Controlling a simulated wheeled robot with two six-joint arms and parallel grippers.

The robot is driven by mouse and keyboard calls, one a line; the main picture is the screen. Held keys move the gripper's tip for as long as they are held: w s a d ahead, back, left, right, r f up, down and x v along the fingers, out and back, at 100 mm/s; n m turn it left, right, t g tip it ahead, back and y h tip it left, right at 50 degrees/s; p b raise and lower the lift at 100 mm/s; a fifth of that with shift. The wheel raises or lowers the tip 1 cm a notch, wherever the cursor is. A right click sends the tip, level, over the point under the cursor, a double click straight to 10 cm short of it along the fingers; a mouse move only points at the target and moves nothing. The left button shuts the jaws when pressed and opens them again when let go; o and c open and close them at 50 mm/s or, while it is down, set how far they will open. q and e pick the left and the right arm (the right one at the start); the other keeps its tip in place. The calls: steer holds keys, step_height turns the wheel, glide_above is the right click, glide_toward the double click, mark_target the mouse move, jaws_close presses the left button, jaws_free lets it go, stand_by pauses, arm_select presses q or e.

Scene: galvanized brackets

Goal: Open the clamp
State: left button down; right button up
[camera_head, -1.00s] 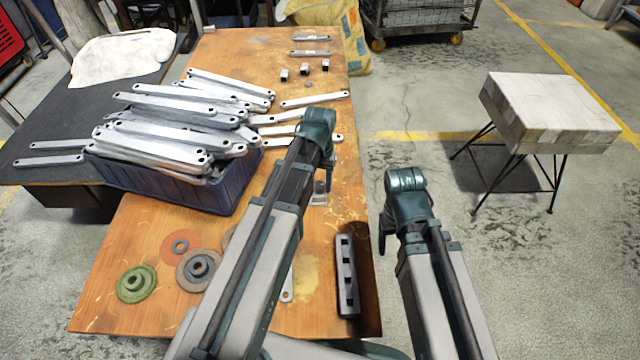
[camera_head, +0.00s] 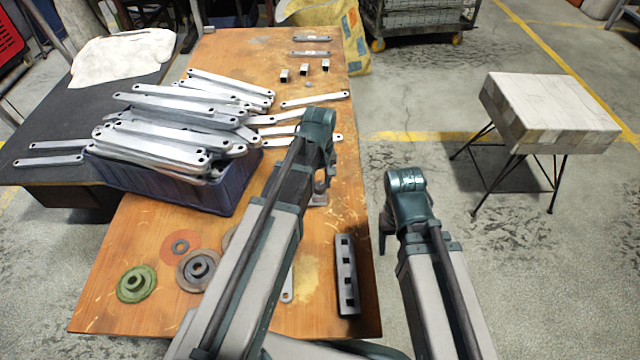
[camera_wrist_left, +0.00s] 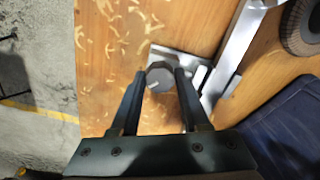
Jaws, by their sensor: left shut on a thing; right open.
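The clamp is mostly hidden behind my left arm in the head view, where a small metal part of it (camera_head: 318,199) shows on the wooden table. In the left wrist view its round grey knob (camera_wrist_left: 160,77) sits by a pale metal plate (camera_wrist_left: 186,60) and a long metal bar (camera_wrist_left: 244,40). My left gripper (camera_wrist_left: 161,82) is shut on the knob, one finger on each side. In the head view its fingertips are hidden. My right gripper (camera_head: 383,238) hangs off the table's right edge, open, largely hidden by its own wrist.
A blue crate (camera_head: 165,192) piled with metal brackets (camera_head: 170,125) stands left of my left arm. A dark square-holed bar (camera_head: 347,277) and round discs (camera_head: 136,283) lie in front. A stool (camera_head: 550,112) stands on the floor at right.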

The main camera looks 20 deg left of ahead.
arm_select(q)
steer(key=n, duration=0.5)
steer(key=shift+n, duration=0.4)
steer(key=n, duration=0.4)
steer(key=shift+n, duration=0.3)
steer(key=shift+c, duration=2.4)
jaws_free()
